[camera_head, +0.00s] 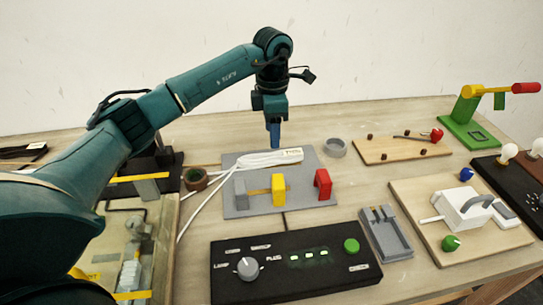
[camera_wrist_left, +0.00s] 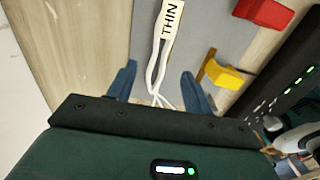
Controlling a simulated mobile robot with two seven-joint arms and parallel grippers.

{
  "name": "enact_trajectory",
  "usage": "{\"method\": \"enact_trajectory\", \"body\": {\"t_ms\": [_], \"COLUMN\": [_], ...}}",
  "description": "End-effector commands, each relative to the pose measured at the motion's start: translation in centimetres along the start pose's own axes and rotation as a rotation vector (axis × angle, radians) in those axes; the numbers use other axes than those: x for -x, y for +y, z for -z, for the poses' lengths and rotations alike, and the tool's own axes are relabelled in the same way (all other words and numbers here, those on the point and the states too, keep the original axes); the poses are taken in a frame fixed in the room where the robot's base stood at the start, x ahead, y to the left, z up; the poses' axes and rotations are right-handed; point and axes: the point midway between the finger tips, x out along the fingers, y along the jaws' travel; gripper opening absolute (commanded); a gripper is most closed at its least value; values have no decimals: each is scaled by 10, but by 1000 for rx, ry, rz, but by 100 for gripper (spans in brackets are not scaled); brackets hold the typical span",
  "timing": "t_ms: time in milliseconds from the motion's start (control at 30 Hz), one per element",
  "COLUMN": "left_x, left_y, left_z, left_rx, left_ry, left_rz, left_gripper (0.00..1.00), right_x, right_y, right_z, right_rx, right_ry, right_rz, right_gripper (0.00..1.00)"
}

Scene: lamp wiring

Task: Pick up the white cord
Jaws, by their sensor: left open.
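The white cord (camera_head: 262,160) lies bundled on a grey mat (camera_head: 295,208), with loose ends running off to the left and down over the table. In the left wrist view the cord (camera_wrist_left: 160,62) has a white tag (camera_wrist_left: 171,19) reading "THIN". My left gripper (camera_head: 274,135) points down above the back of the mat, near the cord. In the left wrist view my left gripper (camera_wrist_left: 163,82) is open, with blue fingers on either side of the cord strands. I cannot tell its exact height above the cord. My right gripper is not in view.
Grey, yellow (camera_head: 279,190) and red (camera_head: 323,184) blocks stand on the mat in front of the cord. A black control box (camera_head: 295,265) lies nearer. A brown roll (camera_head: 195,179) is left.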

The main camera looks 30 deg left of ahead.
Motion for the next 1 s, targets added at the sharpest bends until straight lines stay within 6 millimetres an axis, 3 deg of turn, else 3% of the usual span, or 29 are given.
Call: {"method": "enact_trajectory", "body": {"t_ms": [267,600,867,1000], "left_x": [-24,-68,-72,-72], "left_y": [-1,-2,-2,-2], "left_z": [-1,-5,-5,-5], "left_rx": [-1,0,-1,-1], "left_ry": [0,-1,-1,-1], "left_rz": [1,1,0,-1], "left_gripper": [51,51,51,41], "right_x": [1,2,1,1], "right_y": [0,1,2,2], "right_z": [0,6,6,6], "right_rx": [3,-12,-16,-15], "right_ry": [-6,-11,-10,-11], "right_rz": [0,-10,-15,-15], "right_gripper": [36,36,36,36]}}
